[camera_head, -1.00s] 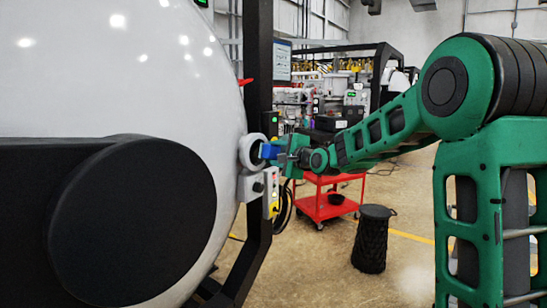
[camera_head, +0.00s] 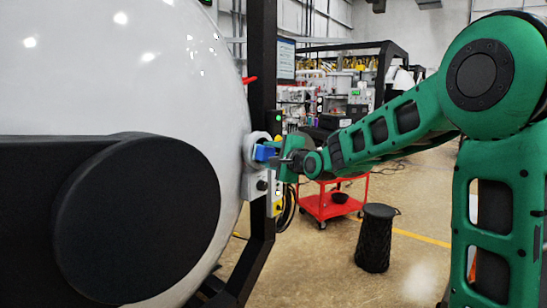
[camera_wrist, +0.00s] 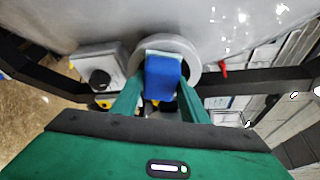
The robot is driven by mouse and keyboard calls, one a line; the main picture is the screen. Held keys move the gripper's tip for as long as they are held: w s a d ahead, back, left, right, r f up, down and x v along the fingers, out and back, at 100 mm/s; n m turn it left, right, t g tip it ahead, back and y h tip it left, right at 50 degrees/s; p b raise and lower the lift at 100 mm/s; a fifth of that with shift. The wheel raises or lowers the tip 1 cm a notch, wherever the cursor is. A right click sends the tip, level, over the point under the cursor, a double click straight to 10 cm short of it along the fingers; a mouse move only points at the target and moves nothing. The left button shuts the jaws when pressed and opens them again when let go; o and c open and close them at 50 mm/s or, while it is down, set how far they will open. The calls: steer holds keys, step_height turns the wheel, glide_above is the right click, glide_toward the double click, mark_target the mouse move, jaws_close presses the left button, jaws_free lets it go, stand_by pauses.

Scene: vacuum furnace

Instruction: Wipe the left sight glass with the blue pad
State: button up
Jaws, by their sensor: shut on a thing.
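The blue pad (camera_wrist: 162,78) is held between the two fingers of my gripper (camera_wrist: 158,100) in the wrist view. The gripper is shut on it. The pad's far end is at a round, light-grey ringed sight glass (camera_wrist: 190,50) on the furnace's white shell, and covers much of its middle. I cannot tell whether pad and glass touch. In the head view, the pad (camera_head: 264,153) also shows at the sight glass ring (camera_head: 252,148), with my gripper (camera_head: 284,158) to its right. Only one sight glass is visible.
A grey box with a black knob (camera_wrist: 98,78) sits beside the sight glass. A black upright post (camera_head: 262,60) stands by the shell, with a red handle (camera_head: 249,80). A red cart (camera_head: 325,207) and a black bin (camera_head: 375,238) stand on the floor behind.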

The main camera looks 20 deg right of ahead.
steer(key=shift+s+a, duration=0.45)
steer(key=shift+a, duration=0.2)
steer(key=shift+s+d, duration=0.9)
steer(key=shift+s, duration=0.3)
steer(key=shift+s+d, duration=0.85)
steer(key=shift+s, duration=0.35)
steer(key=shift+s+d, duration=0.45)
steer(key=shift+s, duration=0.2)
steer(key=shift+s+d, duration=0.45)
steer(key=shift+s, duration=0.15)
steer(key=shift+w+a, duration=0.1)
steer(key=shift+w, duration=0.05)
